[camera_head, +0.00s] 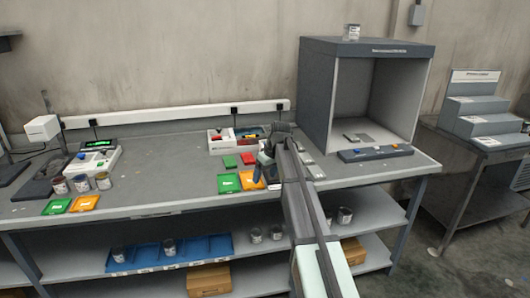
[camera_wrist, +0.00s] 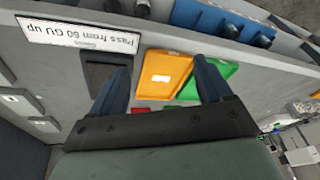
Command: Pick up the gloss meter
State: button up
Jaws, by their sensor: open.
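My gripper (camera_head: 262,172) is above the middle of the long bench, with its fingers pointing down. In the wrist view its two blue fingers (camera_wrist: 160,72) are apart, with nothing held between them. A dark rectangular item (camera_wrist: 104,72) lies beside the left finger, next to a white sign reading "Pass from 60 GU up" (camera_wrist: 80,36). I cannot tell whether this dark item is the gloss meter; the finger covers part of it. An orange panel (camera_wrist: 165,76) and a green panel (camera_wrist: 222,72) lie below and beyond the fingers. My arm hides part of the bench in the head view.
A grey viewing booth (camera_head: 316,88) stands on the right of the bench. A white divided box (camera_head: 221,147) stands behind my gripper. Paint cans (camera_head: 82,184) and a device with a green display (camera_head: 94,158) are at the left.

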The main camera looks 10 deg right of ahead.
jog(key=w+d+r+m+t+h, duration=0.1)
jog(key=w+d+r+m, duration=0.1)
jog(key=w+r, duration=0.35)
jog(key=w+d+r+m, duration=0.1)
jog(key=w+d+r, duration=0.1)
jog(key=w, duration=0.7)
jog(key=w+d+r+m+t+h, duration=0.1)
jog(key=w+d+r+m, duration=0.1)
jog(key=w+r, duration=0.35)
jog(key=x, duration=1)
jog(key=w+x, duration=0.1)
jog(key=x, duration=0.5)
jog(key=shift+d+r, duration=0.15)
jog(key=shift+c, duration=0.2)
grip_shut()
jog(key=shift+r, duration=0.1)
jog(key=shift+r, duration=0.1)
